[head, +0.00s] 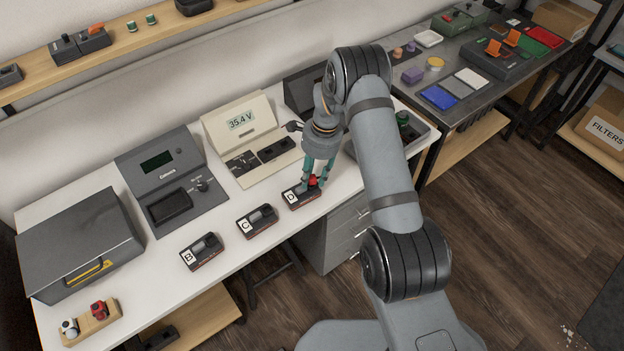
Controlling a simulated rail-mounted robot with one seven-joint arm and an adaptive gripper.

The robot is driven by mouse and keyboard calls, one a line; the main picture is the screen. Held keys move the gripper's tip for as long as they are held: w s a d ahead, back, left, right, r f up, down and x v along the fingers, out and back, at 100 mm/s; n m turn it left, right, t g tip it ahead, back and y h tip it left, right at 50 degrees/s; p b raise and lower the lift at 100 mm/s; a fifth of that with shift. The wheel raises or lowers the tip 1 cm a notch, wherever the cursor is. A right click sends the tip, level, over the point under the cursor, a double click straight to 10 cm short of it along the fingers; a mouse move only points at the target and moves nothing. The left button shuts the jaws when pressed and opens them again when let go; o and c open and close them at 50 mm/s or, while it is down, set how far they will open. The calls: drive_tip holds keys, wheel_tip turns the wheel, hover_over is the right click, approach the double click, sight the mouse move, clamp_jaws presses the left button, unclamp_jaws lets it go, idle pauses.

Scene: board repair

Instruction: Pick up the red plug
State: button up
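My gripper (314,178), with teal fingers, points down over the box marked D (294,198) at the right part of the white bench. A small red piece (313,181) shows at the fingertips, on or just above that box. It looks like a red plug, partly hidden by the fingers. I cannot tell whether the fingers touch it or how far apart they are. Another red plug-like piece (99,310) stands on a wooden holder (78,335) at the bench's front left, beside a white one (69,327).
Boxes marked C (258,221) and B (202,252) lie left of box D. Behind stand a grey device (160,152), a cream meter (240,112) reading 35.4 V and a dark toolbox (80,243). A grey side table (468,118) at the right holds coloured trays.

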sight(313, 176)
clamp_jaws()
drive_tip(key=shift+r, duration=0.1)
drive_tip(key=shift+r, duration=0.5)
wheel_tip(313, 176, up, 3)
drive_tip(key=shift+w+f+b, duration=0.1)
drive_tip(key=shift+w+b, duration=0.05)
drive_tip(key=shift+b, duration=0.65)
drive_tip(key=s+d+r+b, duration=0.1)
drive_tip(key=d+r+b, duration=0.1)
drive_tip(key=d+r, duration=0.5)
drive_tip(key=d, duration=0.4)
drive_tip(key=shift+s+d, duration=0.3)
drive_tip(key=shift+s, duration=0.05)
drive_tip(key=shift+r, duration=0.1)
